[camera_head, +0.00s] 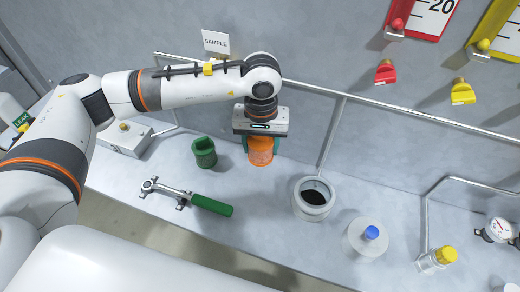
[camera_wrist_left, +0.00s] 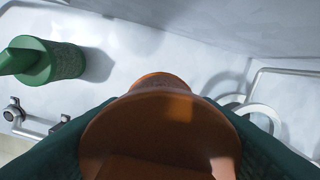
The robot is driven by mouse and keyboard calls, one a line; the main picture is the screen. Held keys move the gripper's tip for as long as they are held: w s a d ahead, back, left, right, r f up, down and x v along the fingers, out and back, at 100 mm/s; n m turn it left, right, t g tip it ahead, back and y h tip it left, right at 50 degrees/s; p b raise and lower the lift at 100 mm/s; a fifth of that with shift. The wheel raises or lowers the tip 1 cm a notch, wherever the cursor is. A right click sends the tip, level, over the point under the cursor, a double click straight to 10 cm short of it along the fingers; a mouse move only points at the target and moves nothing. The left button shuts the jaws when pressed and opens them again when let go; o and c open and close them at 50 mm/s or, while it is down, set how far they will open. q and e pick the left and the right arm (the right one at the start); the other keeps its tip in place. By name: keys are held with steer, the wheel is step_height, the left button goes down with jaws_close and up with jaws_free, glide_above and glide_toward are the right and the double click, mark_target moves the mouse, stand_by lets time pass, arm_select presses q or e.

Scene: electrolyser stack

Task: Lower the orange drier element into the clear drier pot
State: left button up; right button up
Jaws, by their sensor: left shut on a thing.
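The orange drier element (camera_head: 260,151) is held upright between the fingers of my left gripper (camera_head: 261,144), near the back of the bench. It fills the lower middle of the left wrist view (camera_wrist_left: 160,130), with the dark green fingers on both sides. The clear drier pot (camera_head: 313,198) stands to the right of the element and nearer the front, with its top open and a dark inside. Part of a pale ring, likely the pot's rim, shows at the right in the left wrist view (camera_wrist_left: 262,112). My right gripper is not in view.
A green-handled wrench (camera_head: 190,197) lies in front. A metal rail (camera_head: 345,98) runs along the wall.

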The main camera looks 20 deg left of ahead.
arm_select(q)
steer(key=s+d+b, duration=0.1)
steer(key=d+b, duration=0.2)
steer(key=d, duration=0.4)
steer(key=s+d+r+b, duration=0.1)
steer(key=s+d+b, duration=0.1)
steer(key=d+b, duration=0.2)
steer(key=d, duration=0.3)
steer(key=shift+s+d+r, duration=0.25)
steer(key=shift+d+r, duration=0.05)
steer(key=shift+d, duration=0.1)
steer(key=shift+f+b, duration=2.9)
steer(key=shift+b, duration=0.25)
steer(key=shift+f, duration=0.15)
steer(key=o, duration=1.1)
